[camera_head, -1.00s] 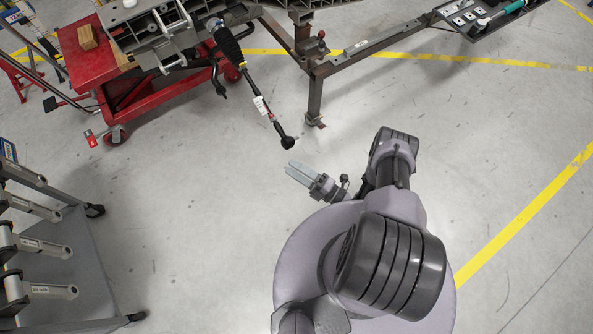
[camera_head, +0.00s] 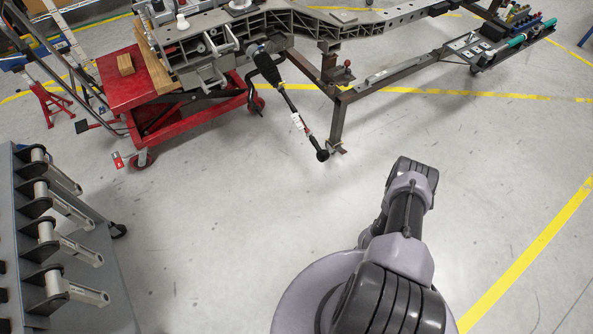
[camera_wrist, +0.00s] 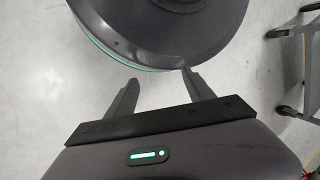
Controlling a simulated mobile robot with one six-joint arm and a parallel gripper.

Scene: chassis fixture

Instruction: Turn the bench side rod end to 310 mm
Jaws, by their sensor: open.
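The rod end (camera_head: 322,154) is a dark ball joint at the lower free end of the tie rod (camera_head: 289,106). The rod slants down from the chassis (camera_head: 210,48), with a black bellows boot (camera_head: 265,67) at its upper end and a white tag (camera_head: 298,122) near the lower end. My gripper (camera_wrist: 158,85) shows in the wrist view with its two fingers apart and nothing between them. A round grey part of my own body fills the view just beyond the fingertips. My gripper is hidden behind my arm in the head view, and the rod end is not in the wrist view.
A red cart (camera_head: 130,82) stands under the chassis at the left. A steel stand leg (camera_head: 337,125) is right beside the rod end. A grey rack (camera_head: 75,290) with several arms stands at lower left. A tool tray (camera_head: 495,48) is at upper right. The middle floor is clear.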

